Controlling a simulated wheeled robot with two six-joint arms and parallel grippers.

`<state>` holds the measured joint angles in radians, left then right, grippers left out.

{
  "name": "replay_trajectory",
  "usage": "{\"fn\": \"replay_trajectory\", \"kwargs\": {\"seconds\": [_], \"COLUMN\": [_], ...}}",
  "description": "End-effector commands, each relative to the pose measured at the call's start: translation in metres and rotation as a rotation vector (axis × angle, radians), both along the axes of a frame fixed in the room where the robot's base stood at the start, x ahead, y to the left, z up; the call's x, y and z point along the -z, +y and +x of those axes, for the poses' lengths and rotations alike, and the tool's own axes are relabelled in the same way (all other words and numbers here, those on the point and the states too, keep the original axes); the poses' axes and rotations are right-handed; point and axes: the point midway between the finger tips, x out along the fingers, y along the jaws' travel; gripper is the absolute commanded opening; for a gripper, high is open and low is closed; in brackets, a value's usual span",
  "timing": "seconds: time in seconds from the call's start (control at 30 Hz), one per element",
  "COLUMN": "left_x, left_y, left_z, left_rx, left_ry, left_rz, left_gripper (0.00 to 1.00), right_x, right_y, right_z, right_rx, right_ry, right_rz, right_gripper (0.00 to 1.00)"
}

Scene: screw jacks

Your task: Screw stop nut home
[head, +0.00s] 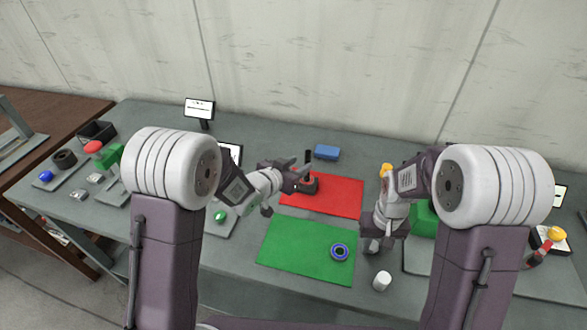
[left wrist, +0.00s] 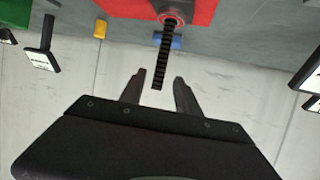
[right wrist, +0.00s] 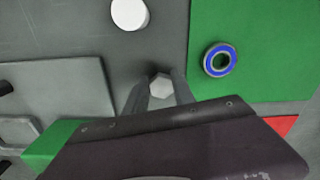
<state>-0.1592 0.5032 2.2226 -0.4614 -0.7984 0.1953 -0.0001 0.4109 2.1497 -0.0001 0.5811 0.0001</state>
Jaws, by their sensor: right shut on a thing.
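A screw jack stands on the red mat; its dark threaded rod (left wrist: 157,62) rises from a round base (left wrist: 172,19) in the left wrist view. The rod's top (head: 308,156) also shows in the head view. My left gripper (left wrist: 159,76) is open, with its fingertips on either side of the rod and visible gaps between. My right gripper (right wrist: 159,88) is shut on a grey hexagonal nut (right wrist: 160,87), seen end-on between its fingertips. In the head view the right gripper (head: 372,247) hangs beside the green mat's right edge; the nut is hard to make out there.
The red mat (head: 345,198) lies behind the green mat (head: 285,250). A blue-ringed bearing (head: 340,252) lies on the green mat, with a white cylinder (head: 382,281) to its right. A blue block (head: 326,152) stands at the back. The green mat's left part is clear.

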Motion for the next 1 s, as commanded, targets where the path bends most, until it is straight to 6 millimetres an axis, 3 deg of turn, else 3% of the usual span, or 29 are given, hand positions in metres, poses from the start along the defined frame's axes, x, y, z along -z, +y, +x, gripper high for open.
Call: {"fn": "replay_trajectory", "kwargs": {"seconds": [0.23,0.83,1.0], "left_x": [-0.012,-0.012,0.004], "left_y": [0.014,0.016,0.043], "left_z": [-0.024,-0.027,-0.036], "left_rx": [0.000,-0.003,-0.088], "left_ry": [-0.001,0.003,0.098], "left_rz": [0.000,0.003,0.068], "left_gripper": [0.39,0.39,0.39], "right_x": [0.001,0.001,0.001], "right_y": [0.000,0.000,0.000], "right_z": [0.000,0.000,0.000], "right_rx": [0.000,0.000,0.000], "right_ry": [0.000,0.000,0.000], "right_rz": [0.000,0.000,0.000], "right_gripper": [0.00,0.00,0.00]}}
